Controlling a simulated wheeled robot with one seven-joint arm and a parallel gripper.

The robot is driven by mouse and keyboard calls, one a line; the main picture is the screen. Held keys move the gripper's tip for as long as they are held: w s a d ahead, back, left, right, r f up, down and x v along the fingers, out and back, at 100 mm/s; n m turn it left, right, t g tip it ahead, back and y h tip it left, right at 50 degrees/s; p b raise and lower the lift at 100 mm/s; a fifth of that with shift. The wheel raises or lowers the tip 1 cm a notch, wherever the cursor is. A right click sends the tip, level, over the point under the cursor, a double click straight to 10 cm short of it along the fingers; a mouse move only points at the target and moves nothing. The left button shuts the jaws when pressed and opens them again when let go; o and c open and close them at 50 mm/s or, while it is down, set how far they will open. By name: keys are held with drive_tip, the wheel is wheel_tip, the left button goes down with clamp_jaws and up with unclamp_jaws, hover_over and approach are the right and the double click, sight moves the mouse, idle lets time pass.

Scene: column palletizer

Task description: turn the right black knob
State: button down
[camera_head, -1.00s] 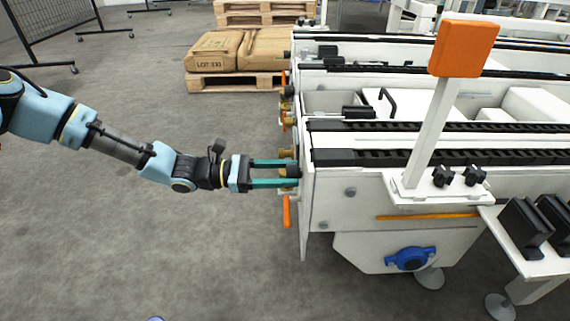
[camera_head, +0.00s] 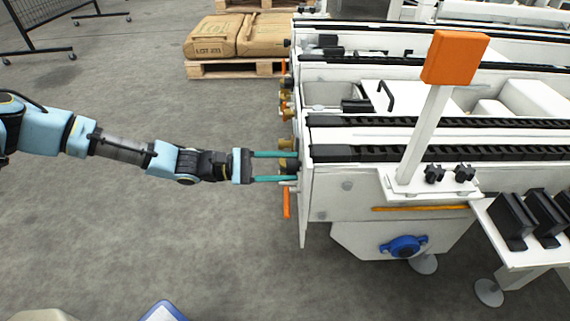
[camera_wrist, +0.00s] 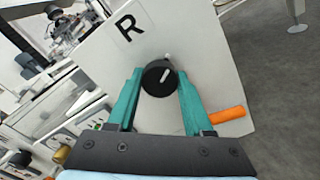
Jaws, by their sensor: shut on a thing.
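The right black knob (camera_wrist: 159,78) is round with a white pointer line, on a white panel (camera_wrist: 205,50) below a black letter R. In the wrist view it sits between the two teal fingers of my gripper (camera_wrist: 160,88), which are shut on it. The pointer is tilted toward the upper right. In the head view my gripper (camera_head: 287,166) reaches the left end of the white machine, and the dark knob (camera_head: 290,164) shows only partly between the fingertips.
An orange handle (camera_head: 286,203) hangs just below my gripper, and it also shows in the wrist view (camera_wrist: 226,115). Brass-coloured fittings (camera_head: 287,143) stick out just above. Sacks on a pallet (camera_head: 236,68) stand behind.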

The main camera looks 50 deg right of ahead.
idle(0.3)
drive_tip(key=shift+c, duration=1.5)
unclamp_jaws()
drive_tip(key=p+v, duration=0.1)
drive_tip(key=v, duration=0.9)
drive_tip(key=shift+w+a, duration=0.25)
drive_tip(key=shift+w, duration=0.05)
